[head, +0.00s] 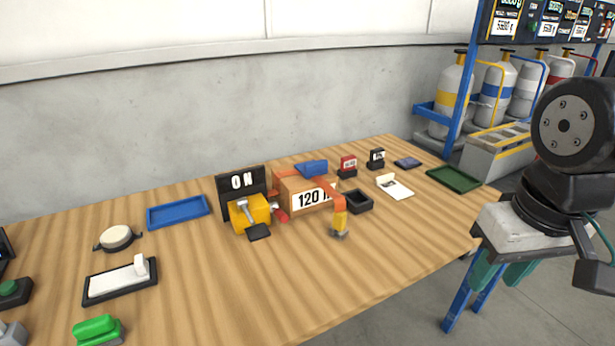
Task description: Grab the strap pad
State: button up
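I take the blue pad (311,167) on top of the strapped box to be the strap pad. It rests on the orange strap (339,201) that runs over the brown box (291,184) marked "120". The strap's lower end, with a yellow and grey fitting, hangs down the front right of the box. My gripper (503,275) is at the right, beyond the table's right edge and well apart from the pad. Its two teal fingers point down with a gap between them, and nothing shows in the gap.
A yellow valve block (249,212) and a black "ON" sign (241,182) stand close left of the box. A black open tray (358,201) is close right. A blue tray (178,212) and a green tray (454,179) lie farther off. The table's front right is clear.

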aim_at(309, 169)
jog(key=k, duration=1.15)
jog(key=z, duration=0.7)
jog(key=i, duration=1.5)
jog(key=u, duration=0.75)
jog(key=i, duration=0.7)
jog(key=u, duration=0.7)
